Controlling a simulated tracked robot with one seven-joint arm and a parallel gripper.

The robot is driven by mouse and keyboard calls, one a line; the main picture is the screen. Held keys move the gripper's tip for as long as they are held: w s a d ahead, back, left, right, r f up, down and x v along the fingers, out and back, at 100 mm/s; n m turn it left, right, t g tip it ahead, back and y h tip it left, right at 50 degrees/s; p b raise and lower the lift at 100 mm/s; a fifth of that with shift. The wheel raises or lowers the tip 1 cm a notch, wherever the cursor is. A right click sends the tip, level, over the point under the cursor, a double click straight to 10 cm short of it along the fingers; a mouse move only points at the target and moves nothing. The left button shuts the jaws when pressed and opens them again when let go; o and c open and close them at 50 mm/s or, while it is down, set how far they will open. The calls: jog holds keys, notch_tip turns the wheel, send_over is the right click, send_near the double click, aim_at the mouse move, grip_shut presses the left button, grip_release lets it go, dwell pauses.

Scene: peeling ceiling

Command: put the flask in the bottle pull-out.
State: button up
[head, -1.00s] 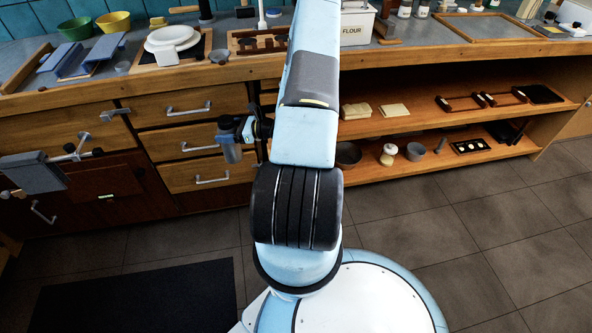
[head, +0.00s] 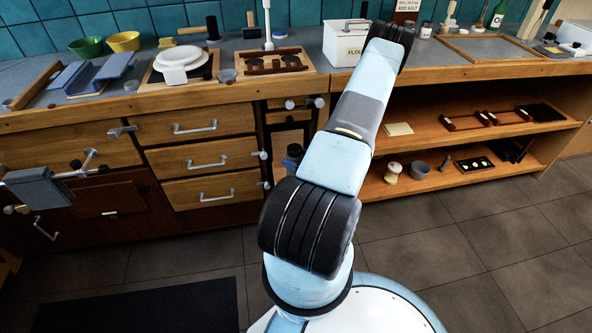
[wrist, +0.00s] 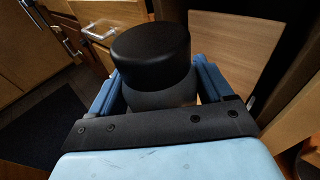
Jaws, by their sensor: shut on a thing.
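The flask (wrist: 150,50) is a dark grey body with a wide black cap, seen from above in the wrist view. My gripper (wrist: 157,86) is shut on it, with a blue finger on each side. A narrow tall bay (head: 287,112), seemingly the bottle pull-out, lies between the drawers and the open shelves, partly behind my arm. A pale wood panel (wrist: 238,45) in a dark surround lies just beyond the flask in the wrist view.
Drawers with metal handles (head: 207,163) stand left of the bay. Open shelves (head: 470,140) with jars and trays stand to its right. The worktop holds a flour box (head: 343,48), bowls and plates. A dark mat (head: 140,310) lies on the tiled floor.

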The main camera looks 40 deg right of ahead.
jog(key=shift+f, duration=2.65)
jog(key=o, duration=1.8)
jog(key=shift+f, duration=0.1)
